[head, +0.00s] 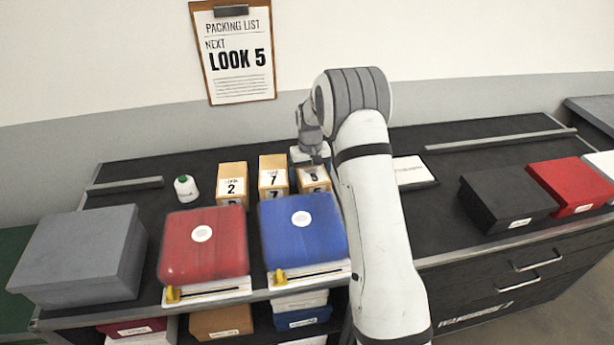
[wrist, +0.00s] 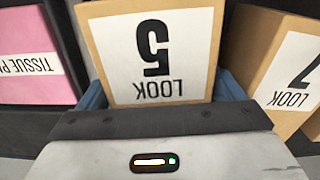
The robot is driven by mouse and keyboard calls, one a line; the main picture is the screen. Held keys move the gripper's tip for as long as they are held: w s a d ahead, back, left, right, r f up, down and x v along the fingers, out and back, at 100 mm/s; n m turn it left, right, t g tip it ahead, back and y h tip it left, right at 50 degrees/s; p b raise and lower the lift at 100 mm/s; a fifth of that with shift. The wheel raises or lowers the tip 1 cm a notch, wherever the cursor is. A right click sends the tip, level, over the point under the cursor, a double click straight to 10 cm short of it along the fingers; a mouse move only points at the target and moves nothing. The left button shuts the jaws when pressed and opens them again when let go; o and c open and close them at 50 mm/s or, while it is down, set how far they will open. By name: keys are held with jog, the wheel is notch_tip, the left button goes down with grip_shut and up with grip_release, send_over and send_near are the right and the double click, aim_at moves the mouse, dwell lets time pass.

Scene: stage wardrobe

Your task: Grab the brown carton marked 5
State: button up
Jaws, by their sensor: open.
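The brown carton marked 5 (head: 314,180) stands on the dark counter, at the right end of a row of cartons. In the wrist view the carton marked 5 (wrist: 152,52) is right in front of my gripper, its white LOOK 5 label appearing upside down. My gripper (wrist: 162,92) is open, with one blue-grey finger showing on each side of the carton's near part. Whether the fingers touch it I cannot tell. In the head view my gripper (head: 310,157) is over the carton's back part, and my arm partly hides that area.
The carton marked 7 (head: 273,177) stands close on the left, and it shows at right in the wrist view (wrist: 285,75). The carton marked 2 (head: 232,183) is farther left. A pink tissue box (wrist: 38,55) is on the other side. Red (head: 203,250) and blue (head: 302,238) cases lie in front.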

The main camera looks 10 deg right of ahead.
jog(key=c, duration=0.9)
jog(key=shift+r, duration=0.15)
